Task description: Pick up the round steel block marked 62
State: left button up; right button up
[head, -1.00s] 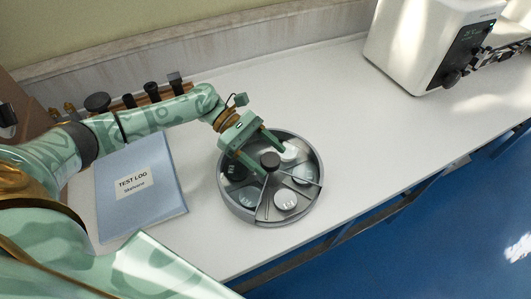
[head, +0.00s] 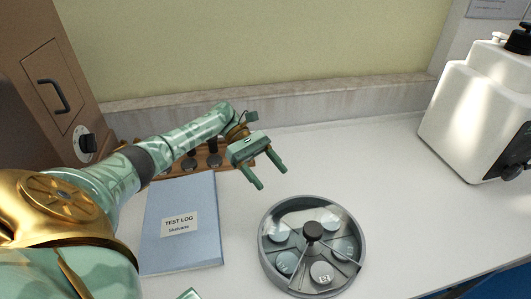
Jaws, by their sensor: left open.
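A round grey tray (head: 268,271) with dividers and a black centre knob (head: 313,231) stands on the white bench. Several round steel blocks lie in its compartments: one at the front (head: 321,272), one front left (head: 286,262), one back left (head: 280,231), one back right (head: 329,222) and one at the right (head: 344,247). Their marks are too small to read, so I cannot tell which is 62. My left gripper (head: 270,179) is open and empty, behind and left of the tray, apart from it.
A blue test log (head: 182,250) lies left of the tray. Behind my left arm is a wooden rack (head: 205,160) with dark-topped items. A brown cabinet (head: 50,60) stands at the left, a white machine (head: 465,115) at the right. The bench between tray and machine is clear.

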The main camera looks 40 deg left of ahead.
aim_at(321, 273)
jog(key=k+l, duration=1.2)
jog(key=l, duration=0.2)
